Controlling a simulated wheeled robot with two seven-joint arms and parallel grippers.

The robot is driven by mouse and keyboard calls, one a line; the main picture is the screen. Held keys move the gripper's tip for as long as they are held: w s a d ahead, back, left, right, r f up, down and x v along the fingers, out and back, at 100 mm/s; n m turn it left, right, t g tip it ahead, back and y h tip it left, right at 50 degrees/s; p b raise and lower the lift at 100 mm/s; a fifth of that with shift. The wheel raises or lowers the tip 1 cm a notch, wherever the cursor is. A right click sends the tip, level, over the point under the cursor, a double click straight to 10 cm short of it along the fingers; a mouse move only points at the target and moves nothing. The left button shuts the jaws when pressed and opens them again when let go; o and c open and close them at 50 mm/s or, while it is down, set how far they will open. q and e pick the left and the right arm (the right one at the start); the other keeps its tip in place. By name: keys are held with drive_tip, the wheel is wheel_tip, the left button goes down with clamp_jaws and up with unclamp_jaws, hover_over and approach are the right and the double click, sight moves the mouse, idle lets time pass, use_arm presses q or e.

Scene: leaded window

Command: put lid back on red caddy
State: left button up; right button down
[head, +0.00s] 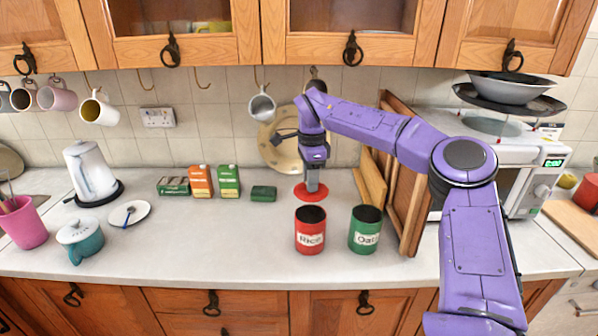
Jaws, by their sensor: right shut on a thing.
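The red caddy (310,237), labelled "Rice", stands upright and open-topped on the worktop, its dark inside showing. The round red lid (299,193) appears just behind and above the caddy in the picture. My right gripper (312,188) points down and is shut on the lid; its fingertips meet the lid's top near the middle. I cannot tell whether the lid is off the worktop. My left gripper is not in view.
A green caddy (365,236) labelled "Oats" stands open just right of the red one. Wooden boards (398,190) lean beside the microwave (530,170). A green box (263,193) lies left of the lid. The worktop's front left middle (210,250) is clear.

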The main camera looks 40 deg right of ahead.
drive_tip(key=shift+f, duration=0.15)
drive_tip(key=shift+s+f+b, duration=0.15)
drive_tip(key=shift+f+b, duration=0.05)
drive_tip(key=shift+b, duration=0.25)
wheel_tip(320, 180, down, 3)
drive_tip(key=b, duration=0.4)
drive_tip(key=shift+s+f, duration=0.1)
drive_tip(key=shift+f, duration=0.4)
drive_tip(key=shift+f+b, duration=0.5)
drive_tip(key=shift+f, duration=0.2)
drive_tip(key=shift+a+r+p, duration=0.1)
drive_tip(key=shift+p, duration=0.6)
drive_tip(key=shift+f+p, duration=0.2)
drive_tip(key=shift+p, duration=0.15)
drive_tip(key=shift+p, duration=0.35)
idle(0.3)
